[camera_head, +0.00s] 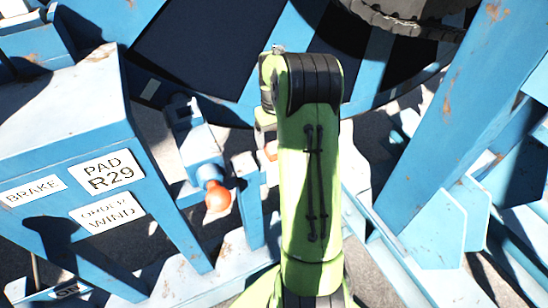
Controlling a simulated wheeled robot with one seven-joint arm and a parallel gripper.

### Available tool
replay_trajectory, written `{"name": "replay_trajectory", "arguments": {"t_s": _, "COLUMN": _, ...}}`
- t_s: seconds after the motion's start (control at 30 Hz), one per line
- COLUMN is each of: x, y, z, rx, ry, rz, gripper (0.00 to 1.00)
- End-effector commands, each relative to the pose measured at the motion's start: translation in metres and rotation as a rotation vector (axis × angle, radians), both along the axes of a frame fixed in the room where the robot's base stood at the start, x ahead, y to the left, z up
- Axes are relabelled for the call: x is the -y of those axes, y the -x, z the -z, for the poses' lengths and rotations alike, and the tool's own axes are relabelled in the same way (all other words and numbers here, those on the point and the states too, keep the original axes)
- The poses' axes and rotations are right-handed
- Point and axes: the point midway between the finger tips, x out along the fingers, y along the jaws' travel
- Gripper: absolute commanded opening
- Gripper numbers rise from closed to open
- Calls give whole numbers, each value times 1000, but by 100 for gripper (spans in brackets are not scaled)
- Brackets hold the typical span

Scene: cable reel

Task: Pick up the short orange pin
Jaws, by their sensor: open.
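An orange rounded knob (217,195) sticks out at the end of a blue bracket, left of my arm. I cannot tell which of the two is the short orange pin.
A blue cabinet (62,125) labelled BRAKE, PAD R29 and UNDER WIND stands at left. A blue reel with dark gaps (372,65) fills the back. A thick blue beam (445,110) slants at right. Blue frame rails surround the lower area; grey ground shows between them.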

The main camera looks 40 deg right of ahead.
Motion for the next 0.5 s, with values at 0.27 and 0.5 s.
{"name": "replay_trajectory", "arguments": {"t_s": 0.27, "x": 2, "y": -2, "z": 41, "rx": -2, "ry": -2, "rz": 0, "gripper": 83}}
{"name": "replay_trajectory", "arguments": {"t_s": 0.5, "x": 2, "y": -3, "z": 54, "rx": 1, "ry": 2, "rz": 0, "gripper": 83}}
